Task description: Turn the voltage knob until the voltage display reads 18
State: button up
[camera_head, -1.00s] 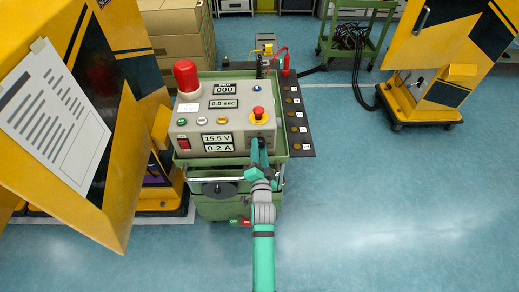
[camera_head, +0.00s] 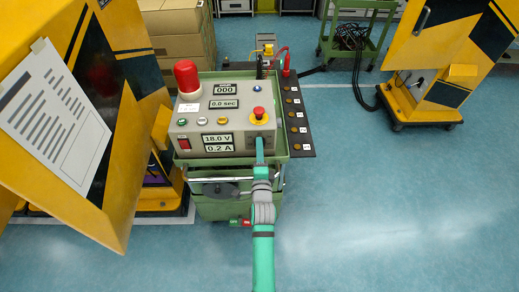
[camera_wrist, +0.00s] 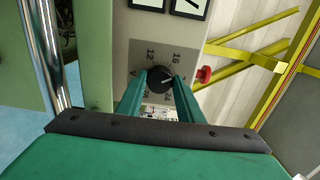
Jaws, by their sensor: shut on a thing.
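The voltage display (camera_head: 217,138) on the front of the control box reads 18.0 V. The current display (camera_head: 219,148) below it reads 0.2 A. The voltage knob (camera_wrist: 160,79) is a black dial with a white pointer line on a grey scale plate, seen in the wrist view; numbers such as 12 and 16 show around it. My gripper (camera_wrist: 160,88) has its green fingers on either side of the knob, shut on it. In the head view my gripper (camera_head: 260,150) reaches the right part of the box front and hides the knob.
The control box (camera_head: 198,130) sits on a green cart and carries a red lamp (camera_head: 187,76) and a red emergency button (camera_head: 259,113). A yellow machine panel (camera_head: 60,60) stands close on the left. Open blue floor (camera_head: 390,200) lies to the right.

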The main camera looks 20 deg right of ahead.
dwell(0.4)
jog(key=o, duration=1.1)
jog(key=shift+c, duration=0.2)
jog(key=v, duration=1)
jog(key=shift+s, duration=0.4)
dwell(0.5)
